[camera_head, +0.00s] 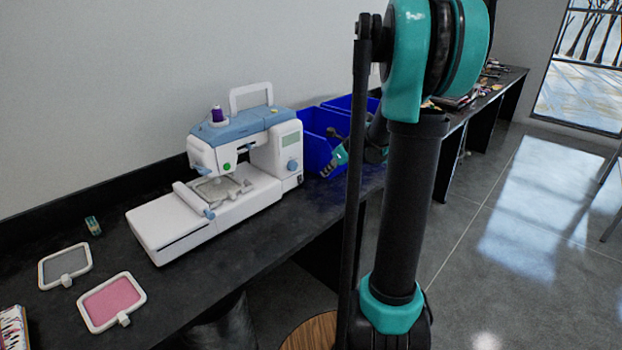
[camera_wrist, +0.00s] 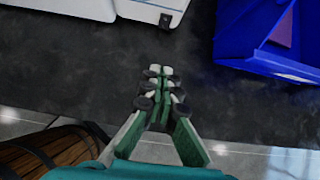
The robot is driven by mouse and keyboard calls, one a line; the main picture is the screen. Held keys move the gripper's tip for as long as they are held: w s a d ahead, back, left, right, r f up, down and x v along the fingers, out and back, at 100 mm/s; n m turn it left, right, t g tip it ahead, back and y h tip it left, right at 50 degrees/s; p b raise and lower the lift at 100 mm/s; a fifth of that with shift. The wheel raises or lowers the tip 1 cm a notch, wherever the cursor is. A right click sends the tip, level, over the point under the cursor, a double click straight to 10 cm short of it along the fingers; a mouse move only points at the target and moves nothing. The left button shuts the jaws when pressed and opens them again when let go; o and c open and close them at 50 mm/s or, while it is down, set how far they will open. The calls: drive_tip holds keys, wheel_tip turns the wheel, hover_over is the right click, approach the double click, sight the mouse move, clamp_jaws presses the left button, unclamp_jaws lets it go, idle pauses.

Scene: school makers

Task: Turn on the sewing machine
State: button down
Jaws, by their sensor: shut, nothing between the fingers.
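The sewing machine (camera_head: 259,145) is white with a blue top and stands on the black counter in the head view. It has a purple thread spool on top, a green button (camera_head: 227,166) on its front, and a blue dial (camera_head: 292,165) and a grey screen at its right end. My gripper (camera_head: 327,172) is shut and empty, just right of the machine's right end and apart from it. In the wrist view my gripper (camera_wrist: 158,75) points over bare counter, with a corner of the sewing machine (camera_wrist: 155,9) at the top.
Blue bins (camera_head: 318,128) stand behind my gripper; one (camera_wrist: 270,40) is at upper right in the wrist view. Hoops with grey (camera_head: 66,265) and pink (camera_head: 112,301) fabric lie at the counter's left. A wooden barrel (camera_wrist: 50,155) is below the counter edge. My arm hides part of the counter.

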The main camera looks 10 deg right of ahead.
sight(300, 180)
drive_tip(key=x, duration=0.9)
drive_tip(key=shift+w+a+f, duration=0.15)
drive_tip(key=shift+w+f, duration=0.05)
drive_tip(key=shift+f, duration=0.05)
drive_tip(key=shift+w+a+f, duration=0.2)
drive_tip(key=shift+w+a, duration=0.25)
drive_tip(key=shift+w, duration=0.15)
drive_tip(key=shift+w+a+f, duration=0.15)
drive_tip(key=shift+w+a, duration=0.35)
drive_tip(key=shift+w, duration=0.15)
drive_tip(key=shift+w+a, duration=0.3)
drive_tip(key=shift+w, duration=0.15)
drive_tip(key=shift+w+a+f, duration=0.15)
